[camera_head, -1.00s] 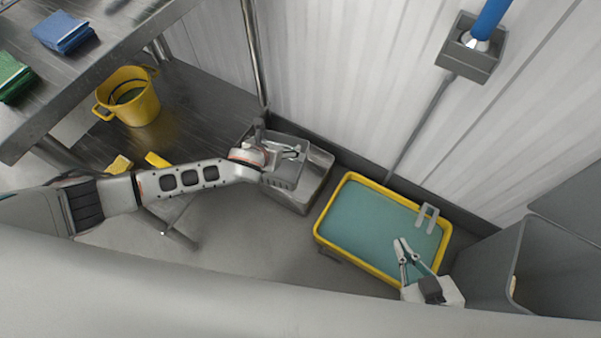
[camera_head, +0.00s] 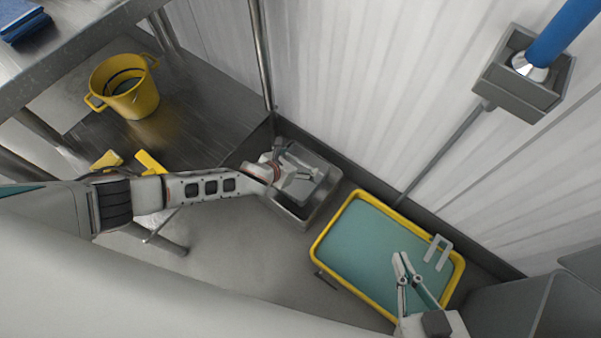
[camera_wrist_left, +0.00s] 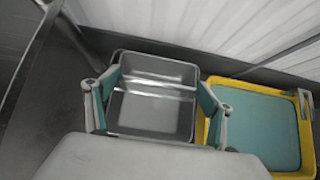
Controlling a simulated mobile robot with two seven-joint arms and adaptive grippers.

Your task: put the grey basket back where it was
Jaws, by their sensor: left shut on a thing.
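The grey basket (camera_head: 327,205) is an open, shiny rectangular bin low by the wall, left of the yellow-rimmed tub. My left gripper (camera_head: 313,174) reaches over the basket from the left. In the wrist view its two fingers (camera_wrist_left: 158,103) stand at the basket's left and right sides, shut on it. Whether the basket touches the floor is unclear. My right gripper (camera_head: 404,258) is over the tub, its narrow tips close together, with nothing visible between them.
The yellow-rimmed tub (camera_head: 318,245) with a teal inside stands close to the basket's right. A metal rack post (camera_head: 261,55) and a lower shelf with a yellow bucket (camera_head: 133,95) are at left. A grey wall holder (camera_head: 545,100) is at upper right. Open floor lies in front.

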